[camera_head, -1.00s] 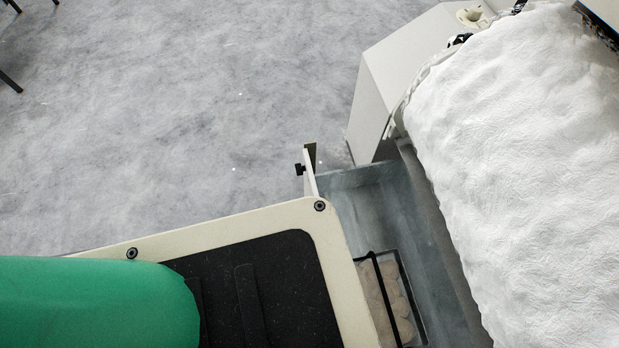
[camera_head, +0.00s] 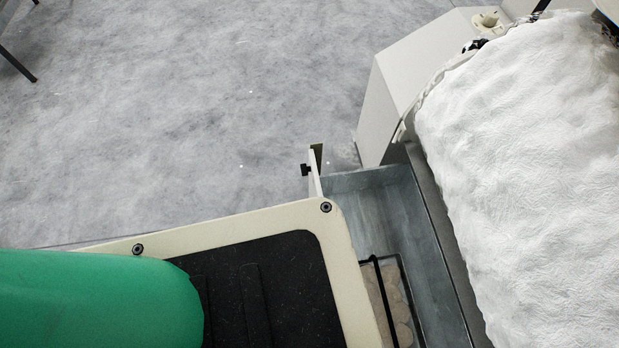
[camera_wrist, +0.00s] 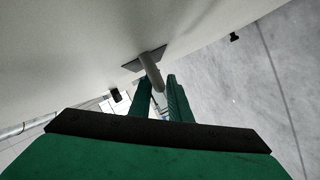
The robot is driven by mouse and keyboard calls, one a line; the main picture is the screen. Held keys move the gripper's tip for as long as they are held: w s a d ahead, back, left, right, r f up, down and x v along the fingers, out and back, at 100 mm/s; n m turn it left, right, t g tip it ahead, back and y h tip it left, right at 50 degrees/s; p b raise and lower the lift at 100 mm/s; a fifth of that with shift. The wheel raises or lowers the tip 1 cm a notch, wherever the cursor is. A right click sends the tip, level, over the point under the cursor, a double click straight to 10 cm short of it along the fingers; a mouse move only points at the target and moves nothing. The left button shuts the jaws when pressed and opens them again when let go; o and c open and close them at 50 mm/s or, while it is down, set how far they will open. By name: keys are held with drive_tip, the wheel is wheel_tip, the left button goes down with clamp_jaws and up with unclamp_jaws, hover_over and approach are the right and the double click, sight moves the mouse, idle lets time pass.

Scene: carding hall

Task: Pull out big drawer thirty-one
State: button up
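The big drawer (camera_head: 385,185) is a grey metal trough and stands partly out from under the white fleece-covered machine in the head view. Its pale front panel (camera_head: 315,172) is seen nearly edge-on, and no number is readable. In the wrist view the drawer's pale front (camera_wrist: 70,50) fills the upper left, with a grey bar handle (camera_wrist: 150,70) standing out from a dark plate. My green gripper (camera_wrist: 160,88) has one finger on each side of the handle's end and appears closed on it. The fingertips are hidden in the head view.
Inside the drawer is a black-framed basket (camera_head: 392,300) with several tan rounded things. White fleece (camera_head: 530,150) covers the machine at right. A pale machine housing (camera_head: 405,85) stands beyond the drawer. Bare grey floor (camera_head: 180,120) lies at left, with dark thin legs (camera_head: 18,65) at the far left.

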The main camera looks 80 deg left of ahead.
drive_tip(key=v, duration=1)
drive_tip(key=shift+s+d, duration=0.15)
drive_tip(key=shift+d, duration=0.2)
drive_tip(key=shift+s, duration=0.1)
idle(0.4)
